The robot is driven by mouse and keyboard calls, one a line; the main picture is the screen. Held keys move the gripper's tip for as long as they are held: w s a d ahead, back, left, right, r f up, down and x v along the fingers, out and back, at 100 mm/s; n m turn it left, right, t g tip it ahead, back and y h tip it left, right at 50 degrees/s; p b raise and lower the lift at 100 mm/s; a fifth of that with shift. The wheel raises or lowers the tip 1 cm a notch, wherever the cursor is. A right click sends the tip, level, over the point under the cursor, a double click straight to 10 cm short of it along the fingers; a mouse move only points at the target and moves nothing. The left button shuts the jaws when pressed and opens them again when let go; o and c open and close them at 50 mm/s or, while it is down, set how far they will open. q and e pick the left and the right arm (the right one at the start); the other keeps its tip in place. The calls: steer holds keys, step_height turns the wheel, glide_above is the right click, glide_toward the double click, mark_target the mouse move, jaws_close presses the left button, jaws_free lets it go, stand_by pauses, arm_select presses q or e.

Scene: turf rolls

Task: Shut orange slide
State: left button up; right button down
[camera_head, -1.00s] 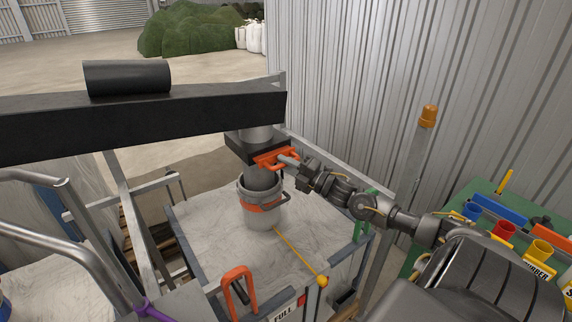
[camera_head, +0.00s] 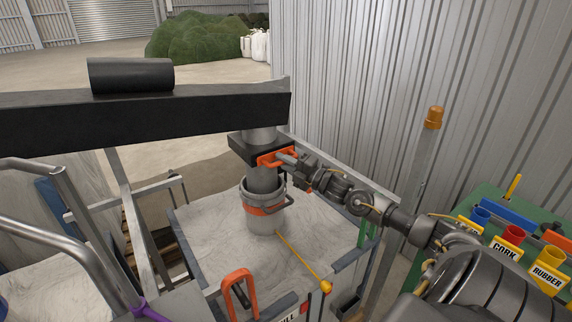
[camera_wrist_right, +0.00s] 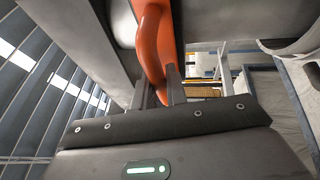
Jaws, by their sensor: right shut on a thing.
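The orange slide (camera_head: 270,157) shows its handle on the right side of a dark square housing on a vertical grey spout (camera_head: 263,178). The slide's plate sits close against the housing; how far in it is cannot be told. My right gripper (camera_head: 285,158) is shut on the handle, reaching in from the right. In the right wrist view the orange handle (camera_wrist_right: 150,45) rises between my fingers, and part of it is hidden by the gripper body. My left gripper is in neither view.
A grey bucket with an orange band (camera_head: 264,211) is below the spout, over a white bulk bag (camera_head: 215,235). A black beam (camera_head: 150,115) crosses left.

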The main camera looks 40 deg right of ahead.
steer(key=c, duration=1.7)
jaws_free()
steer(key=shift+w+r, duration=0.1)
steer(key=o, duration=0.3)
steer(key=shift+w, duration=0.2)
steer(key=shift+s, duration=0.15)
steer(key=b+v, duration=0.3)
steer(key=v, duration=0.7)
steer(key=shift+s+d+f, duration=0.2)
steer(key=shift+s, duration=0.15)
